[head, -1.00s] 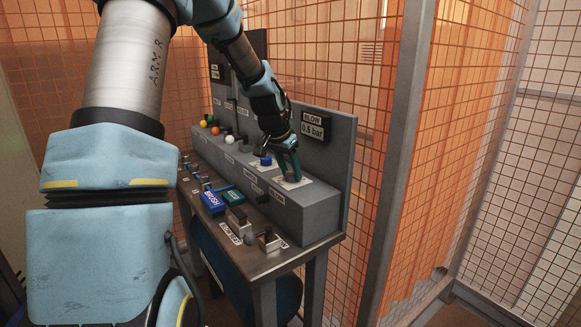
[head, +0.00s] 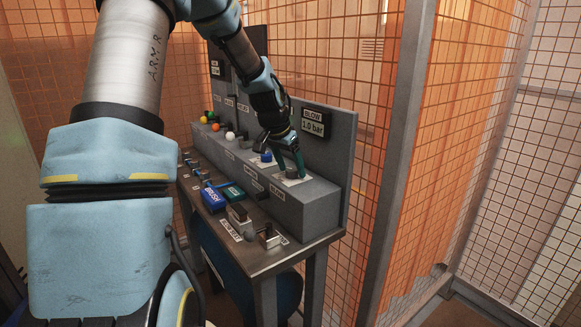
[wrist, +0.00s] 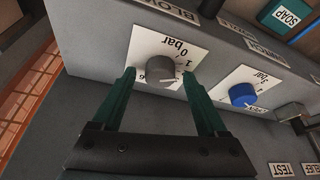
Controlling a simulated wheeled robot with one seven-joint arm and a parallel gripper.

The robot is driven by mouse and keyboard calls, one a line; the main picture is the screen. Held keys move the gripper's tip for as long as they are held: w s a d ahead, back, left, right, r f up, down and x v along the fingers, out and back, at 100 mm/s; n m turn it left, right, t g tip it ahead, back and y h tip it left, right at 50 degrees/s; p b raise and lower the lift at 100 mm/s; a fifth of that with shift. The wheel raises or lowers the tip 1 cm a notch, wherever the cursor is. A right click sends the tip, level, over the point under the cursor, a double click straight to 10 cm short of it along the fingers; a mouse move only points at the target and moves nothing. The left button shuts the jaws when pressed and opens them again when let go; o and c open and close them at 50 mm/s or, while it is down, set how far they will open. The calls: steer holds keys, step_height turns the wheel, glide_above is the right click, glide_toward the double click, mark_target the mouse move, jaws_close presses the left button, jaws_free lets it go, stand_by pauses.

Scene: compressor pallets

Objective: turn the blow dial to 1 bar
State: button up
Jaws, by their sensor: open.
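The blow dial is a grey knob (wrist: 160,70) on a white scale plate marked in bar, in the wrist view. In the head view its plate (head: 293,177) lies on top of the grey console. The blow display (head: 313,127) reads 1.0 bar. My gripper (wrist: 158,78) is open, with one green finger on each side of the grey knob. The fingers stand apart from the knob in the wrist view. In the head view my gripper (head: 290,172) is over the dial and hides part of it.
A blue knob (wrist: 242,95) on its own bar scale sits beside the grey knob. Coloured balls (head: 211,117) stand farther along the console. Brush (head: 213,198) and other blocks lie on the lower bench. A mesh fence (head: 400,150) stands close on the right.

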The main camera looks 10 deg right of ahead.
steer(key=b+v, duration=0.1)
steer(key=v, duration=0.9)
steer(key=shift+r+b, duration=0.3)
steer(key=shift+r, duration=0.1)
steer(key=s+a+f+n+y, duration=0.1)
steer(key=s+a+f+n, duration=0.3)
steer(key=s+a, duration=0.5)
steer(key=s+a+f+n+g+y, duration=0.1)
steer(key=s+a+f+n, duration=0.3)
steer(key=s+a+f, duration=0.4)
steer(key=s+y, duration=0.1)
steer(key=s, duration=0.1)
steer(key=shift+s+a+n, duration=0.3)
steer(key=shift+a+n, duration=0.1)
